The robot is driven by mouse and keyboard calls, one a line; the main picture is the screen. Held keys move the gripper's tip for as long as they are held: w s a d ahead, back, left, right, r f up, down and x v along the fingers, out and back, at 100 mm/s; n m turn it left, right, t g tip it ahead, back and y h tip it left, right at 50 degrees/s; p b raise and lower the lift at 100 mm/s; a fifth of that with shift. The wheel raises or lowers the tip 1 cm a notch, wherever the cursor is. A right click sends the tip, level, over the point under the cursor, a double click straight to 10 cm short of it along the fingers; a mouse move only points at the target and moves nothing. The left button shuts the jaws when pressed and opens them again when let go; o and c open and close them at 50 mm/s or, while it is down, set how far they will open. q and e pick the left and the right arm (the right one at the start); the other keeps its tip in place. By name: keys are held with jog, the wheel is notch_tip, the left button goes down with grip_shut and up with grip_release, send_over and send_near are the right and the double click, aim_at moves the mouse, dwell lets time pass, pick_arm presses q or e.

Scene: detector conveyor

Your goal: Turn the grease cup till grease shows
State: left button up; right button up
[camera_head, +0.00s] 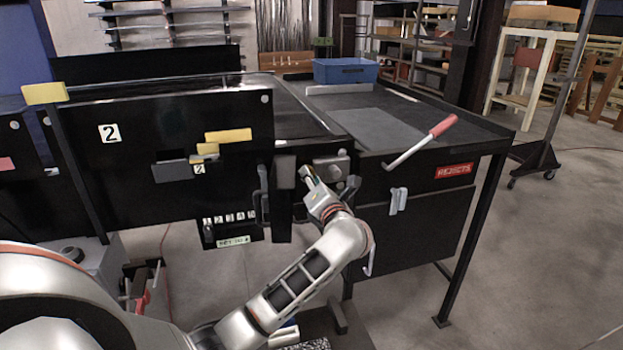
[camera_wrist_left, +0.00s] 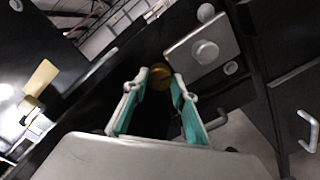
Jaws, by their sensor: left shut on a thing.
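The grease cup appears to be the round brass-coloured piece (camera_wrist_left: 160,74) on the dark machine side, seen between my fingertips in the left wrist view. My left gripper (camera_head: 309,178) reaches the machine's front beside the metal plate; it also shows in the left wrist view (camera_wrist_left: 159,82), its teal-lined fingers on either side of the brass piece. It is shut on this piece. In the head view the gripper hides the cup. I cannot make out any grease on it. My right gripper is in neither view.
A metal plate with a round boss (camera_wrist_left: 205,51) sits close to the cup. A red-handled lever (camera_head: 425,141) sticks out at right, near the REJECTS sign (camera_head: 453,170). A blue bin (camera_head: 345,71) stands on the table behind. Open floor lies at right.

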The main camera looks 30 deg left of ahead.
pick_arm(q)
jog(key=shift+m, duration=0.6)
jog(key=o, duration=1.1)
jog(key=v, duration=1.2)
